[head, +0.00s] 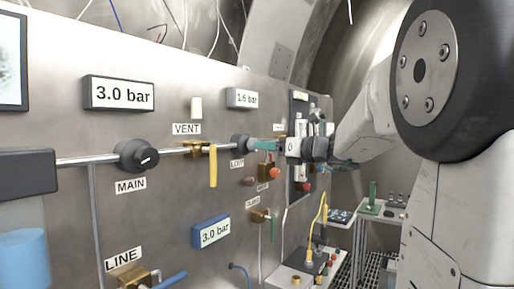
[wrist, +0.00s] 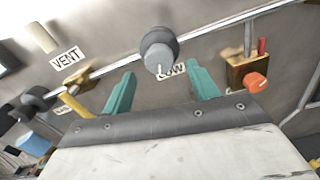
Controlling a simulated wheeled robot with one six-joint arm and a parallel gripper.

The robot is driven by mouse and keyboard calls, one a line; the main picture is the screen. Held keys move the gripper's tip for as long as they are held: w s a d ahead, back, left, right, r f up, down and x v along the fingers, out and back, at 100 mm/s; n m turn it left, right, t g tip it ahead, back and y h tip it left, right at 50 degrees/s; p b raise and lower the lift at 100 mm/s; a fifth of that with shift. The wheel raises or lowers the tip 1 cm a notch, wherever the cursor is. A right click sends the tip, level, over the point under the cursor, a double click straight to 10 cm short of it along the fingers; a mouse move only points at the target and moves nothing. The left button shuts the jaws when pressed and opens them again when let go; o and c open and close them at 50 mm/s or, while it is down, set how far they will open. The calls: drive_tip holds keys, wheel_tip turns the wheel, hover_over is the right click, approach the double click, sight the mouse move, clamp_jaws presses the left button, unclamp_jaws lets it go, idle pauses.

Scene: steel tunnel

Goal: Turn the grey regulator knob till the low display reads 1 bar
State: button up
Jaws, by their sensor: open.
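The grey regulator knob (head: 240,143) sits on the horizontal pipe of the wall panel, above the LOW label (wrist: 171,70). In the wrist view the knob (wrist: 160,50) is round, with a dark collar behind a lighter grey face. The low display (head: 242,98), above the knob, reads 1.6 bar. My gripper (wrist: 162,80) is open and empty. Its two teal fingers point at the panel, one to each side of the knob and short of it in the wrist view. In the head view my gripper (head: 264,146) is just right of the knob and partly overlaps it.
A black MAIN knob (head: 138,156) is left along the pipe, below a 3.0 bar display (head: 119,94). A yellow VENT lever (head: 213,166) hangs between the knobs. A brass valve with an orange-red knob (wrist: 255,82) is right of the fingers. A blue-framed display (head: 211,231) reads 3.0 bar.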

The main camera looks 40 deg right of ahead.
drive_tip(key=x, duration=0.4)
drive_tip(key=shift+s, duration=0.1)
drive_tip(key=c, duration=1)
drive_tip(key=shift+n, duration=0.3)
drive_tip(key=shift+d+n, duration=0.15)
drive_tip(key=shift+n, duration=4.45)
